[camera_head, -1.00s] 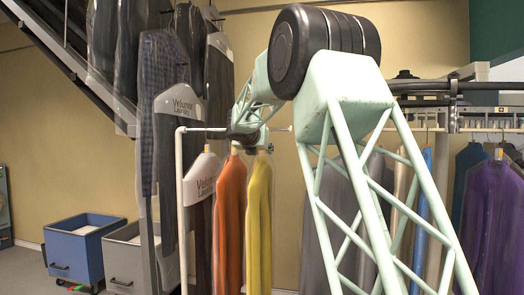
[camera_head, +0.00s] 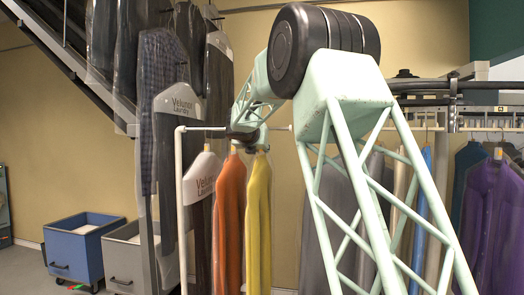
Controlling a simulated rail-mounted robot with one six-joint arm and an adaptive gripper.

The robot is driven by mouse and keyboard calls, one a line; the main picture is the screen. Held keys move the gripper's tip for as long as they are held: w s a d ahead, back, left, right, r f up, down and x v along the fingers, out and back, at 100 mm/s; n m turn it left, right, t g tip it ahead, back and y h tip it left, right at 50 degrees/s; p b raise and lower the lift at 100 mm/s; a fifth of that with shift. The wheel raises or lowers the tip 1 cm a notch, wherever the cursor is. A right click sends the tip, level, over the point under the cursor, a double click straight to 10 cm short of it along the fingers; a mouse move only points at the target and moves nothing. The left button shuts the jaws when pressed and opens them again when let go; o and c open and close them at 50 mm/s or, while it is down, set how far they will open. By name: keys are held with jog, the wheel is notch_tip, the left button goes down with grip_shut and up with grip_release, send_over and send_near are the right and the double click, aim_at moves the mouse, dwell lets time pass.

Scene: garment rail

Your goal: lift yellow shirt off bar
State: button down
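The yellow shirt (camera_head: 258,225) hangs on the white bar (camera_head: 207,129) in the middle of the head view, just right of an orange shirt (camera_head: 231,225). The two shirts hang close together. My gripper (camera_head: 254,149) is at the bar, right above the top of the yellow shirt, by its hanger. It is small and dark there, and my arm covers part of the bar and the hanger hooks. I cannot tell whether the fingers are open or shut, or whether they touch the hanger.
A white-covered dark garment (camera_head: 202,180) hangs left of the orange shirt. Wrapped garments hang on the conveyor at upper left. A blue bin (camera_head: 75,252) and a grey bin (camera_head: 124,262) stand on the floor. More clothes, including a purple garment (camera_head: 495,220), hang at right.

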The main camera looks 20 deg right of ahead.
jog(key=shift+r+p, duration=1.6)
jog(key=shift+r, duration=0.1)
jog(key=shift+s+a, duration=0.1)
jog(key=shift+s, duration=0.05)
jog(key=shift+s+a+b, duration=0.4)
jog(key=shift+s+a, duration=0.25)
jog(key=shift+s, duration=0.25)
jog(key=shift+s+a+b, duration=0.45)
jog(key=shift+s+a, duration=0.15)
jog(key=shift+s, duration=0.3)
jog(key=shift+s+a+b, duration=0.4)
jog(key=shift+s+a, duration=0.25)
jog(key=shift+s, duration=0.25)
jog(key=shift+s+a, duration=0.15)
jog(key=shift+s, duration=0.05)
